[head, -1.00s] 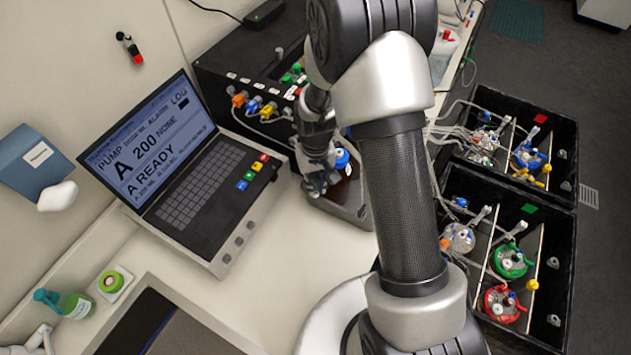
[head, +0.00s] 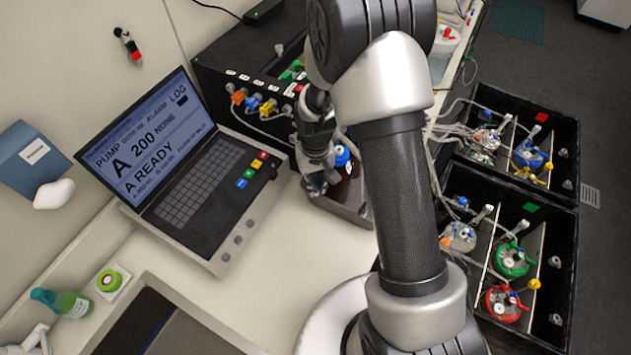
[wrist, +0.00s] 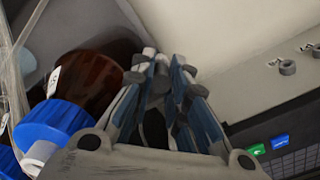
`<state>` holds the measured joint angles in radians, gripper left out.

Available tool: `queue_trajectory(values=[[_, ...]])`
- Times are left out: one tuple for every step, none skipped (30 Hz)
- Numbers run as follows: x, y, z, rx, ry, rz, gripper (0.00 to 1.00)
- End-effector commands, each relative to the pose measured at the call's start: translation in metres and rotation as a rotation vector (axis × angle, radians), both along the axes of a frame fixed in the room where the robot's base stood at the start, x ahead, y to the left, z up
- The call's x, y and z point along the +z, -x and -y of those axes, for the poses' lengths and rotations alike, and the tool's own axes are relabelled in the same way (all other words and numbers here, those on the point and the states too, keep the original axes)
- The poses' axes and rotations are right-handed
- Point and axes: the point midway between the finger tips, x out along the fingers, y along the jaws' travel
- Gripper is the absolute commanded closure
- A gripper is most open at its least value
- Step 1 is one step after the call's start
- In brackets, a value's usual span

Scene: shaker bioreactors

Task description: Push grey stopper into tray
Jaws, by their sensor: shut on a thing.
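My gripper (head: 317,187) points down at the left side of the grey tray (head: 347,212) in the head view. In the wrist view its fingers (wrist: 160,76) come together around a small grey piece, which appears to be the grey stopper (wrist: 160,80). The fingers cover most of it. I cannot tell whether the stopper touches the tray. Brown bottles with blue caps (wrist: 50,125) are beside the gripper; one blue cap (head: 342,156) shows in the head view. My arm hides the tray's right part.
A laptop-like controller (head: 190,165) stands to the left, close to the gripper. A black pump box (head: 245,75) with coloured connectors is behind it. Black crates with bioreactors (head: 510,240) are on the right. The white bench in front of the tray is clear.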

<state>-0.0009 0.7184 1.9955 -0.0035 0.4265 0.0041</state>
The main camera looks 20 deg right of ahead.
Motion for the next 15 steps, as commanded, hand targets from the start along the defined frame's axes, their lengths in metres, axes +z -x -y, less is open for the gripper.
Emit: queue_trajectory(values=[[0.0001,0.0000,0.0000,0.000,0.000,0.000,0.96],[0.0001,0.0000,0.0000,0.000,0.000,0.000,0.96],[0.0001,0.0000,0.0000,0.000,0.000,0.000,0.96],[0.0000,0.0000,0.0000,0.000,0.000,0.000,0.96],[0.0000,0.0000,0.0000,0.000,0.000,0.000,0.96],[-0.0002,0.0000,0.0000,0.000,0.000,0.000,0.96],[-0.0003,0.0000,0.0000,0.000,0.000,0.000,0.96],[-0.0006,0.0000,0.0000,0.000,0.000,0.000,0.96],[-0.0010,0.0000,0.0000,0.000,0.000,0.000,0.96],[-0.0014,0.0000,0.0000,0.000,0.000,0.000,0.96],[-0.0019,0.0000,0.0000,0.000,0.000,0.000,0.96],[-0.0026,0.0000,0.0000,0.000,0.000,0.000,0.96],[-0.0031,0.0000,0.0000,0.000,0.000,0.000,0.96],[-0.0036,0.0000,0.0000,0.000,0.000,0.000,0.96],[-0.0042,0.0000,0.0000,0.000,0.000,0.000,0.96]])
